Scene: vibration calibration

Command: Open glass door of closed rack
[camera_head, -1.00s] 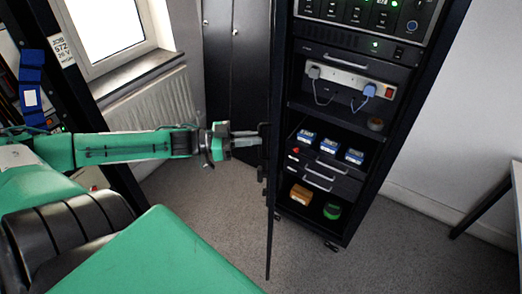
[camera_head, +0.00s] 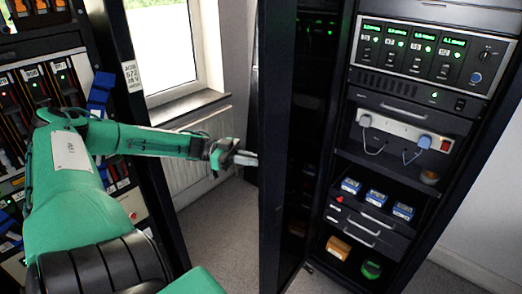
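The black rack (camera_head: 399,92) stands at the right with its front uncovered. Its dark glass door (camera_head: 312,130) stands swung out to the left of the shelves, with its wide black frame edge (camera_head: 275,150) nearest the gripper. Green lights show in the glass. My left gripper (camera_head: 246,158) points right, with its fingertips close to the door's outer edge. I cannot tell whether they touch it, or whether the fingers are open or shut. No handle is clearly visible. My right gripper is not in view.
The rack holds an instrument panel (camera_head: 418,53), a white power strip (camera_head: 402,130), blue boxes (camera_head: 375,197) and drawers. Another equipment rack (camera_head: 40,80) stands at the left. A window and radiator (camera_head: 205,130) are behind my arm. Grey floor (camera_head: 222,222) is free below.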

